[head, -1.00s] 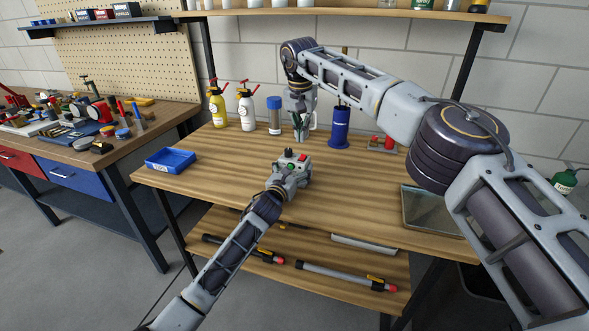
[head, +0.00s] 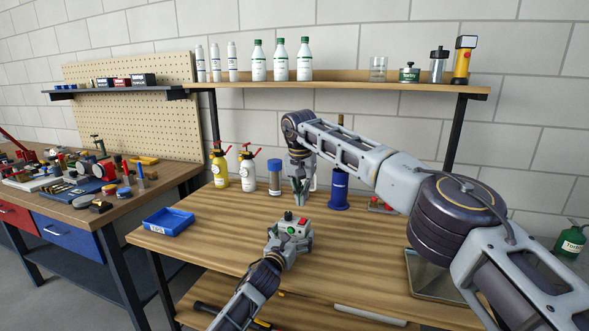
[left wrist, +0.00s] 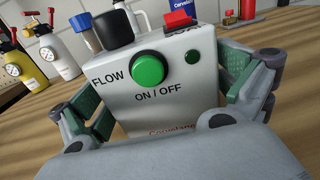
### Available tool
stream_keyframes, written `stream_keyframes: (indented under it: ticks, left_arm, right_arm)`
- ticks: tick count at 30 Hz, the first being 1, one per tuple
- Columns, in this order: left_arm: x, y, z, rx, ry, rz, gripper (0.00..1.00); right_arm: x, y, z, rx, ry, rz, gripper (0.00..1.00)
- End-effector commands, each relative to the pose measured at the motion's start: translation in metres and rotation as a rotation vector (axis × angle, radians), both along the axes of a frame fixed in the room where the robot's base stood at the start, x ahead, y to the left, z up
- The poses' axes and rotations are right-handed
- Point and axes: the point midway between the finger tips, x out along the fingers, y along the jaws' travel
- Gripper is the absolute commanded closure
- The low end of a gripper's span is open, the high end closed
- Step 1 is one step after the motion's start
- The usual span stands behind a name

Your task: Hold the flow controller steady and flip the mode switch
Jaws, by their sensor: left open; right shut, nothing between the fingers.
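The flow controller (head: 291,224) is a pale grey box on the wooden table. In the left wrist view its front (left wrist: 165,100) reads "FLOW" and "ON / OFF", with a green button (left wrist: 148,69) and a small dark green light. A red mode switch (left wrist: 178,18) and a black knob (left wrist: 112,29) stand on its top. My left gripper (head: 289,235) is open, its fingers on either side of the box; whether they touch it I cannot tell. My right gripper (head: 300,196) points down behind the box, shut and empty, apart from the switch.
A blue tray (head: 167,222) lies at the table's left. A shallow tray (head: 436,277) lies at right. Bare table surrounds the controller.

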Motion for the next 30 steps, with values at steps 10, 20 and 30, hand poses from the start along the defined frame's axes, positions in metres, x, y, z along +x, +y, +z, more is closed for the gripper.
stream_keyframes:
  ticks: [10, 20, 30]
  left_arm:
    - [-0.024, 0.009, 0.0, 0.003, -0.001, -0.001, 0.0]
    - [-0.053, 0.021, -0.001, 0.002, 0.0, 0.0, 0.0]
    - [-0.084, 0.033, -0.001, 0.004, 0.001, -0.001, 0.0]
  right_arm:
    - [0.0, 0.0, 0.0, 0.0, 0.0, 0.0, 1.0]
    - [0.0, 0.0, 0.0, 0.0, 0.0, 0.0, 1.0]
    - [0.0, 0.0, 0.0, 0.0, 0.0, 0.0, 1.0]
